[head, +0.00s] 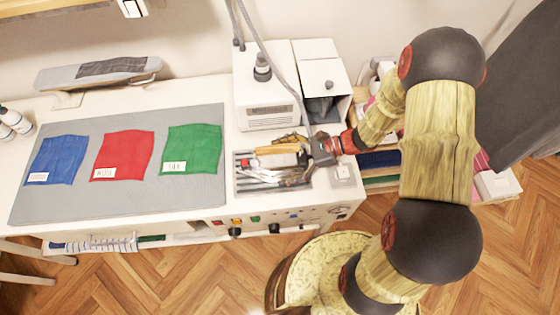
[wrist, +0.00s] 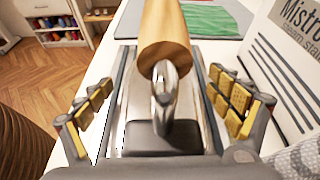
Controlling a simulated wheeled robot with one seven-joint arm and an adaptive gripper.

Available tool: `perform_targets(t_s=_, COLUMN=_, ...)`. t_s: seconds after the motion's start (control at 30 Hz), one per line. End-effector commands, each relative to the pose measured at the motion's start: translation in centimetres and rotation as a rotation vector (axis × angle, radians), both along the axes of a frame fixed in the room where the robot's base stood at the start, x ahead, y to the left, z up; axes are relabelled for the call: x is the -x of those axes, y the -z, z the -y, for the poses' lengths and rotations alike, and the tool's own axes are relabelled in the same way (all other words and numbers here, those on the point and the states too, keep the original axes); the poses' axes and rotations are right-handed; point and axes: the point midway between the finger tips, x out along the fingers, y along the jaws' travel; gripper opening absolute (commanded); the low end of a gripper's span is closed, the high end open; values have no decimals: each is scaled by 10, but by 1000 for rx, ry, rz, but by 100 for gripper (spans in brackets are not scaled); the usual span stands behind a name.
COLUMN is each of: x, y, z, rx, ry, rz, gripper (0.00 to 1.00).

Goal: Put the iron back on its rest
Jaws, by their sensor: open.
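The iron (head: 275,176) has a silver body and a wooden handle. It sits on the grey metal rest (head: 245,185) on the table, below the steam station in the head view. In the wrist view the iron's wooden handle (wrist: 165,40) points away from me, and its metal post and body lie below. My gripper (head: 312,150) is at the right end of the iron. In the wrist view my gripper (wrist: 168,105) is open, with one padded finger on each side of the handle's near end. Neither finger visibly touches the handle.
The white steam station (head: 270,105) stands close behind the rest, with a hose rising from it. Blue (head: 56,160), red (head: 122,156) and green (head: 191,149) cloths lie on the grey mat (head: 120,200) to the left. Buttons and knobs line the table's front edge.

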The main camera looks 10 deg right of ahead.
Motion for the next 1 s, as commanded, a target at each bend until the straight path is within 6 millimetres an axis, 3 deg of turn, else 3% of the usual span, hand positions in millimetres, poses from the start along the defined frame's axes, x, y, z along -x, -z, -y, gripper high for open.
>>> perform_targets(t_s=0.37, x=0, y=-5, z=5, rx=0, ry=1, rz=0, gripper=92)
perform_targets(t_s=0.8, x=3, y=-38, z=82, rx=0, ry=4, rz=2, gripper=92)
perform_targets(t_s=1.0, x=5, y=-46, z=104, rx=0, ry=1, rz=0, gripper=92)
